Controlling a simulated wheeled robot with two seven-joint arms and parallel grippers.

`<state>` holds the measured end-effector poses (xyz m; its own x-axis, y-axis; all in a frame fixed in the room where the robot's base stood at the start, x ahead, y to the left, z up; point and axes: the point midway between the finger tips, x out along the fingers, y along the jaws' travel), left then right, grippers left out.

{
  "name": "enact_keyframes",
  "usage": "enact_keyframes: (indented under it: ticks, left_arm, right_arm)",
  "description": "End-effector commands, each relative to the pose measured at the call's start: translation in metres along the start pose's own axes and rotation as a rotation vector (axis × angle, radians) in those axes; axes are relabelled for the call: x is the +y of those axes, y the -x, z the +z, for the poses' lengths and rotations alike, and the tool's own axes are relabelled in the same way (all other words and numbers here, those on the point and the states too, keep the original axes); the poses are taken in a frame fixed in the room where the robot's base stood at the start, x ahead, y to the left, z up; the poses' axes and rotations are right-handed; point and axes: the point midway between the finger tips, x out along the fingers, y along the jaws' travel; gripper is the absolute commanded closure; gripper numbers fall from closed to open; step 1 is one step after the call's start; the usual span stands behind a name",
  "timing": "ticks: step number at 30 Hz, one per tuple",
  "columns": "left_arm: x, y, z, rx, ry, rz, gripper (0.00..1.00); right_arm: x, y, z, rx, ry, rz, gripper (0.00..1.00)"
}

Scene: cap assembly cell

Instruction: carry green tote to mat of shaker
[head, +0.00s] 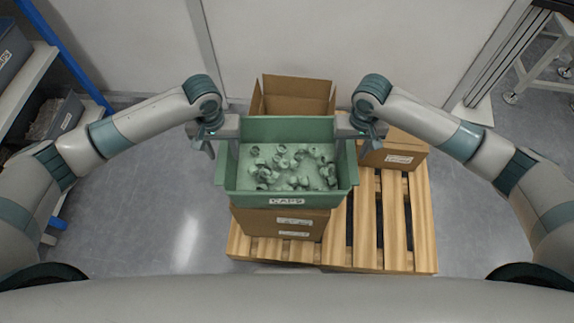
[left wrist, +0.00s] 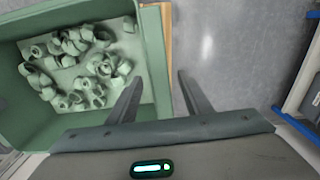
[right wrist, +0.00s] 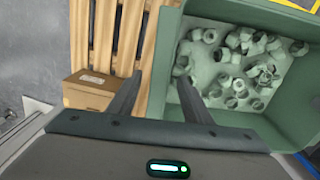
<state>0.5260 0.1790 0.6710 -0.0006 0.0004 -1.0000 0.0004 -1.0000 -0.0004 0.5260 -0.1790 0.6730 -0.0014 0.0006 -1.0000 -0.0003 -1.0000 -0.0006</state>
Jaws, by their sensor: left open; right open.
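The green tote (head: 288,129), labelled CAPS on its front, holds many pale green caps (head: 290,168) and sits on a cardboard box (head: 280,224). My left gripper (head: 222,150) is open at the tote's left side. In the left wrist view the tote's wall (left wrist: 157,60) lies between its fingers, one inside and one outside. My right gripper (head: 356,146) is open at the right side. In the right wrist view the tote's wall (right wrist: 166,65) likewise lies between its fingers. Whether the fingers touch the walls cannot be told. No shaker or mat is in view.
A wooden pallet (head: 395,225) stands under the boxes, bare at the front right. An open cardboard box (head: 297,95) stands behind the tote and a closed box (head: 402,150) to its right. A shelf with grey bins (head: 55,117) is at the left. Grey floor (head: 165,215) is clear on the left.

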Motion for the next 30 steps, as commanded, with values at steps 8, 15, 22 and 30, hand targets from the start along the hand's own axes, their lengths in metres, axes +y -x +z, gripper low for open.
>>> enact_keyframes:
  ticks: [8, 15, 22, 30]
  left_arm:
    - [0.0002, -0.0098, 0.0004, 0.0, -0.001, 0.0, 0.55]
    - [0.0003, -0.0096, 0.0004, 0.0, -0.001, 0.001, 0.64]
    - [0.0002, -0.0094, 0.0003, 0.0, -0.001, 0.0, 1.0]
    - [0.0002, -0.0093, 0.0003, 0.0, -0.001, 0.0, 1.0]
  right_arm:
    - [0.0001, -0.0097, 0.0, 0.001, 0.0, 0.0, 0.55]
    - [0.0002, -0.0095, 0.0, 0.001, 0.0, 0.0, 0.64]
    - [0.0002, -0.0093, 0.0, 0.001, 0.0, 0.0, 1.0]
    - [0.0002, -0.0091, -0.0001, 0.001, 0.0, 0.001, 1.0]
